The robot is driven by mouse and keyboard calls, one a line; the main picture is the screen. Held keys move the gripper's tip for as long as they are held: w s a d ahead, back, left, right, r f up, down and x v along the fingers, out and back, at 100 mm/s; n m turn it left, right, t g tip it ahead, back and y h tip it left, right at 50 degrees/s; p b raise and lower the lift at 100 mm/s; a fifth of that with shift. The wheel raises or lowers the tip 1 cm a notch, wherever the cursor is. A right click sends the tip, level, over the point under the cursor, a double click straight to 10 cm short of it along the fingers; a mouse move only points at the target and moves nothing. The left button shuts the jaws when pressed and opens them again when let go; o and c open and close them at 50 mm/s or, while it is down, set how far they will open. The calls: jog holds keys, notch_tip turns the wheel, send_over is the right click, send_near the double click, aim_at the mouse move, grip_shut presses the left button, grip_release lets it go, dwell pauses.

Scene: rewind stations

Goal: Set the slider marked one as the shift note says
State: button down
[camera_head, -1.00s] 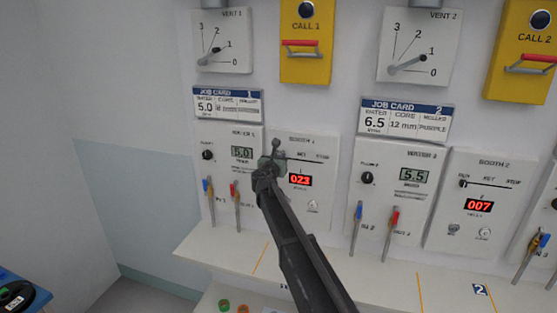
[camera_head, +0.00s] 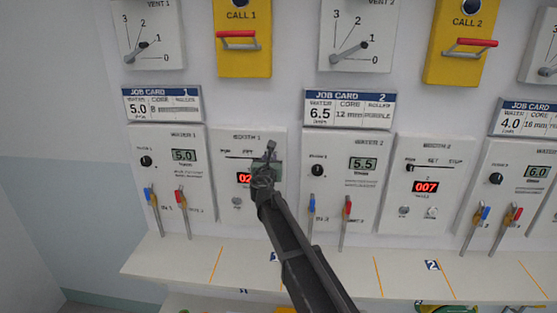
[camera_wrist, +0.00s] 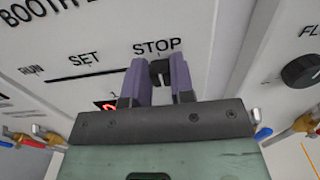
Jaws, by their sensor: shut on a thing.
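The booth 1 panel (camera_head: 225,200) has a horizontal slider track marked RUN, SET and STOP from left to right. In the wrist view the dark slider knob (camera_wrist: 159,67) stands at the right end of the track, under STOP. My gripper (camera_wrist: 162,78) has its two purple fingers on either side of the knob and is shut on it. In the head view my gripper (camera_head: 269,152) covers the right end of the booth 1 track and part of its red display. I see no shift note that I can identify.
Job card 1 (camera_head: 162,106) and the water 1 panel (camera_head: 168,178) are to the left. The booth 2 panel (camera_head: 428,205), with its slider at RUN, and the water 2 panel (camera_head: 340,195) are to the right. Levers stick out above the shelf (camera_head: 190,262).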

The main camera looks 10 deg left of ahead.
jog(key=shift+d, duration=0.15)
jog(key=c, duration=1)
grip_release()
jog(key=shift+d, duration=0.15)
jog(key=shift+o, duration=0.2)
jog(key=s+d, duration=0.1)
jog(key=s, duration=0.9)
jog(key=shift+s, duration=0.35)
